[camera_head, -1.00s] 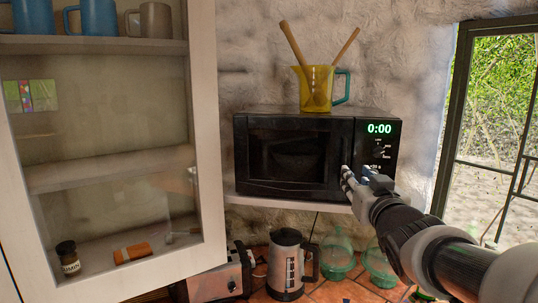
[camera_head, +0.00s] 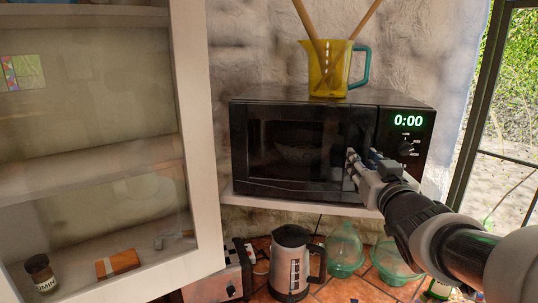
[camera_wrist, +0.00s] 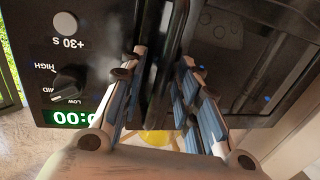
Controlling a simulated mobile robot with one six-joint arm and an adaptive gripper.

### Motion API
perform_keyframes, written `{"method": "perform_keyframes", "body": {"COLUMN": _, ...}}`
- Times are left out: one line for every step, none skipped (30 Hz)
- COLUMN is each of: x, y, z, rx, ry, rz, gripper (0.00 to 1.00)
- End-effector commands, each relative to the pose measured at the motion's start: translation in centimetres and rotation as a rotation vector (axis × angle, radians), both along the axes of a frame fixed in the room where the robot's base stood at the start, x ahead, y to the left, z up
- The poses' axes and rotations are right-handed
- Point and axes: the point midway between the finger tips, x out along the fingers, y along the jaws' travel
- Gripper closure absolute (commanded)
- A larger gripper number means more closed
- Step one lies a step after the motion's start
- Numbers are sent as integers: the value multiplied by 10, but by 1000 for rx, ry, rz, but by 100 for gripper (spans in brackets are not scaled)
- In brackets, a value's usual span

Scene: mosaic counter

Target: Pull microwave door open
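The black microwave (camera_head: 300,150) stands on a pale shelf, its dark-windowed door (camera_head: 290,150) looking shut and its display reading 0:00. My gripper (camera_head: 350,165) is at the door's right side, beside the control panel, and hides the lower handle area. In the wrist view my gripper (camera_wrist: 165,62) has its two fingers apart, one on each side of the dark upright door handle (camera_wrist: 165,45). The view is upside down there, with the dial and +30 s button on the left. Whether either finger touches the handle is unclear.
A yellow jug (camera_head: 330,68) with wooden utensils stands on top of the microwave. A glass-fronted cabinet (camera_head: 205,150) is close on the left. Below are a kettle (camera_head: 290,262), a toaster (camera_head: 228,285) and green glassware (camera_head: 343,252). A window (camera_head: 505,130) is at the right.

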Motion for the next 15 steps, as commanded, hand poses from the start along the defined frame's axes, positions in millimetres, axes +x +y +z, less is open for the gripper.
{"method": "perform_keyframes", "body": {"x": 0, "y": 0, "z": 0, "rx": 0, "ry": 0, "rz": 0, "gripper": 70}}
{"method": "perform_keyframes", "body": {"x": 0, "y": 0, "z": 0, "rx": 0, "ry": 0, "rz": 0, "gripper": 70}}
{"method": "perform_keyframes", "body": {"x": 0, "y": 0, "z": 0, "rx": 0, "ry": 0, "rz": 0, "gripper": 71}}
{"method": "perform_keyframes", "body": {"x": 0, "y": 0, "z": 0, "rx": 0, "ry": 0, "rz": 0, "gripper": 73}}
{"method": "perform_keyframes", "body": {"x": 0, "y": 0, "z": 0, "rx": 0, "ry": 0, "rz": 0, "gripper": 75}}
{"method": "perform_keyframes", "body": {"x": 0, "y": 0, "z": 0, "rx": 0, "ry": 0, "rz": 0, "gripper": 78}}
{"method": "perform_keyframes", "body": {"x": 0, "y": 0, "z": 0, "rx": 0, "ry": 0, "rz": 0, "gripper": 80}}
{"method": "perform_keyframes", "body": {"x": 0, "y": 0, "z": 0, "rx": 0, "ry": 0, "rz": 0, "gripper": 82}}
{"method": "perform_keyframes", "body": {"x": 0, "y": 0, "z": 0, "rx": 0, "ry": 0, "rz": 0, "gripper": 85}}
{"method": "perform_keyframes", "body": {"x": 0, "y": 0, "z": 0, "rx": 0, "ry": 0, "rz": 0, "gripper": 87}}
{"method": "perform_keyframes", "body": {"x": 0, "y": 0, "z": 0, "rx": 0, "ry": 0, "rz": 0, "gripper": 89}}
{"method": "perform_keyframes", "body": {"x": 0, "y": 0, "z": 0, "rx": 0, "ry": 0, "rz": 0, "gripper": 91}}
{"method": "perform_keyframes", "body": {"x": 0, "y": 0, "z": 0, "rx": 0, "ry": 0, "rz": 0, "gripper": 93}}
{"method": "perform_keyframes", "body": {"x": 0, "y": 0, "z": 0, "rx": 0, "ry": 0, "rz": 0, "gripper": 95}}
{"method": "perform_keyframes", "body": {"x": 0, "y": 0, "z": 0, "rx": 0, "ry": 0, "rz": 0, "gripper": 98}}
